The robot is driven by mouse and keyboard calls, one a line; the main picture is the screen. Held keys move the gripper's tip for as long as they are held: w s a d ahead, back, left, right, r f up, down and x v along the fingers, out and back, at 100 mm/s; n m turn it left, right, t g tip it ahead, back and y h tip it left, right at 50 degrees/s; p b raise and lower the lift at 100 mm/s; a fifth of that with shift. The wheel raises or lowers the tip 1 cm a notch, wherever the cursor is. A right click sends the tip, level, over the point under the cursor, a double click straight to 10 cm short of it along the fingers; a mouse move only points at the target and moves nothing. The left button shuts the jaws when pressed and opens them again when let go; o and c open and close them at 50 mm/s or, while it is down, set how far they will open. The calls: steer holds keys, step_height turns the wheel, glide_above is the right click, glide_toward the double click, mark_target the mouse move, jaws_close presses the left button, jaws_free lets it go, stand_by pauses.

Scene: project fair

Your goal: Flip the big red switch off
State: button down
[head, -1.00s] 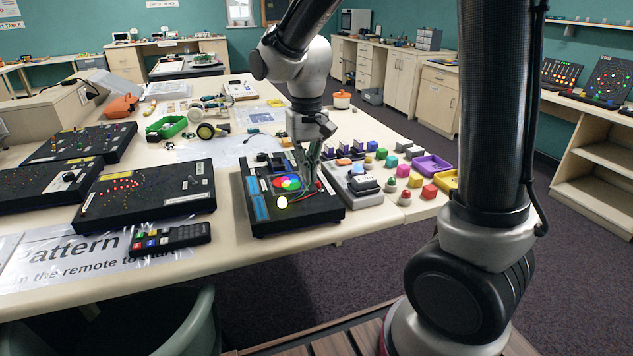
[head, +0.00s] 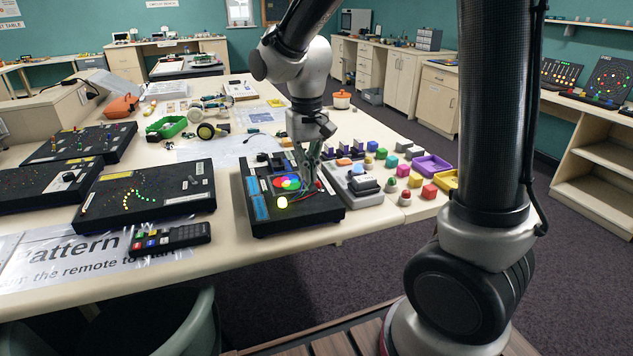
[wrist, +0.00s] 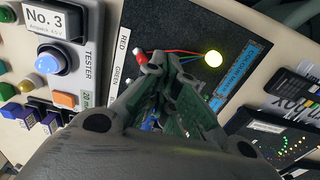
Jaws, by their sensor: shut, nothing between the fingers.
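In the wrist view, a small red switch with a pale tip (wrist: 141,58) stands beside the "RED" label on this board. In the head view my gripper (head: 309,188) points down over the board and hides the switches.
A grey tester (head: 360,187) with a blue dome (wrist: 52,61) stands close to the right of the board. Coloured blocks and a purple tray (head: 432,165) lie beyond it. To the left are a black light panel (head: 150,205) and a remote (head: 170,239).

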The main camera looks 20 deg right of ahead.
mark_target(308, 193)
steer(key=shift+f, duration=0.25)
steer(key=shift+f, duration=1.5)
steer(key=shift+f, duration=0.2)
steer(key=shift+d, duration=0.85)
steer(key=shift+a+r, duration=0.2)
steer(key=shift+r, duration=1.55)
steer(key=shift+a+r, duration=0.15)
steer(key=shift+r, duration=1.6)
